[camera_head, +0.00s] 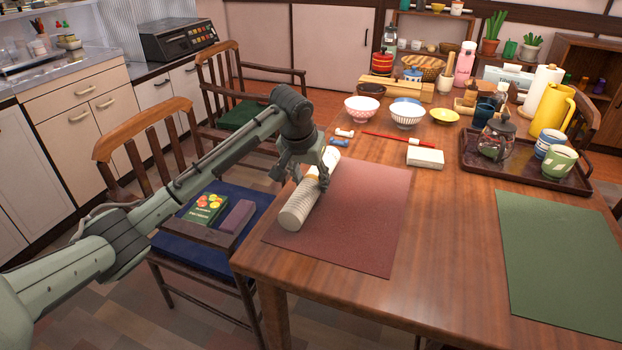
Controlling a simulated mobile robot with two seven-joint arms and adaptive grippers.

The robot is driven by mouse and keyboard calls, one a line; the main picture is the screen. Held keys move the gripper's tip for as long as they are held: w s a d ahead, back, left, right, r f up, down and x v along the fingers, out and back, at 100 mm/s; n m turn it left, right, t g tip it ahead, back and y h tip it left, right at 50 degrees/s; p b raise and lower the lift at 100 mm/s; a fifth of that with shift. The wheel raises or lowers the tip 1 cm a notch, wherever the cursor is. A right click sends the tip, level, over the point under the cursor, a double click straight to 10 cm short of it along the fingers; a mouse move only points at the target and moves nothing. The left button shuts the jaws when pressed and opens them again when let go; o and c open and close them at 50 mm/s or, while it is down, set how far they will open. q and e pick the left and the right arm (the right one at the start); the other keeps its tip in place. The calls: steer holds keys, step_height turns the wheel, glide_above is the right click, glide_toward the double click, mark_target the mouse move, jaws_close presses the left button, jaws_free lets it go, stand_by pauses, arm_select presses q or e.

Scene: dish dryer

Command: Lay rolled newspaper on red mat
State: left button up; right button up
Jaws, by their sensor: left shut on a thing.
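The rolled newspaper (297,208) is a pale ribbed cylinder with a band near its middle. It lies along the left part of the red mat (357,220), its near end over the mat and its far end reaching toward the mat's back edge. My left gripper (312,178) comes down from above and is shut on the roll near its middle. The fingers partly hide the roll there. I cannot tell whether the roll touches the mat along its whole length. My right gripper is not in view.
A green mat (560,260) lies at the table's right. A tray (480,165) with a glass pot and cups stands behind it. Bowls (362,109), chopsticks and a white box (425,158) lie behind the red mat. A chair (195,255) with a blue cushion stands left.

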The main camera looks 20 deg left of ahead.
arm_select(q)
steer(key=shift+f, duration=0.1)
steer(key=o, duration=1.3)
steer(key=shift+c, duration=0.2)
steer(key=v, duration=1.2)
